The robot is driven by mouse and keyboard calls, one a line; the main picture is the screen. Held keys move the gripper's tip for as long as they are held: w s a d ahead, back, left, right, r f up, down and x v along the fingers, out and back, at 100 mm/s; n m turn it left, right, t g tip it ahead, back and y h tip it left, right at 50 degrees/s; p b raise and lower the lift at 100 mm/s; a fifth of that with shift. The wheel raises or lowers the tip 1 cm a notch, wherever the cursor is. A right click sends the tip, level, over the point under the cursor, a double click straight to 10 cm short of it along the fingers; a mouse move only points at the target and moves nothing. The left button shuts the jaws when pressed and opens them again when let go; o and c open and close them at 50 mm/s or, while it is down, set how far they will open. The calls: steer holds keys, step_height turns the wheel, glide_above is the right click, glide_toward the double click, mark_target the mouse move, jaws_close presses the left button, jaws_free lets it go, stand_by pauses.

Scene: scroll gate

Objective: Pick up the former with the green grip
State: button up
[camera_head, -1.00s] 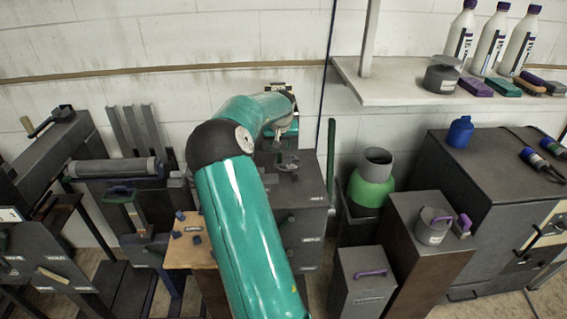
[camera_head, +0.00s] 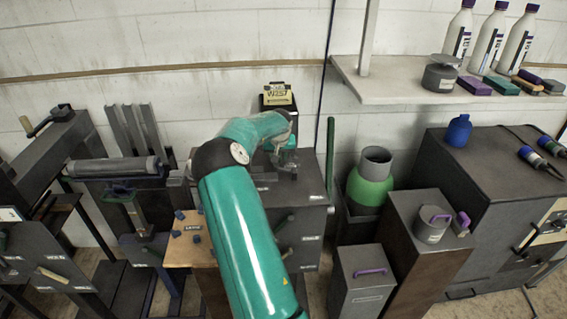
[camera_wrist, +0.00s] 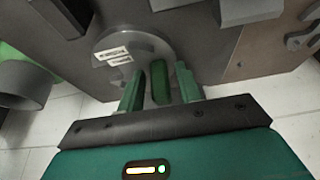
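In the wrist view, a grey round former (camera_wrist: 140,47) with two pale labels sits on a dark grey surface. A green upright grip (camera_wrist: 160,83) shows at its near edge. My gripper (camera_wrist: 160,88) is open, with one green finger on each side of the grip. A gap shows on both sides, so the fingers look clear of it. In the head view, my gripper (camera_head: 287,160) is low over the top of the dark cabinet (camera_head: 305,190). The former is not clearly visible there, being hidden or too small to tell.
A grey round former with a purple grip (camera_head: 432,228) stands on a plinth at right. A grey box with a purple handle (camera_head: 370,275) is in front. A green-banded cylinder (camera_head: 370,185) stands right of the cabinet.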

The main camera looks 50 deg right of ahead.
jaws_close()
steer(key=shift+r, duration=0.1)
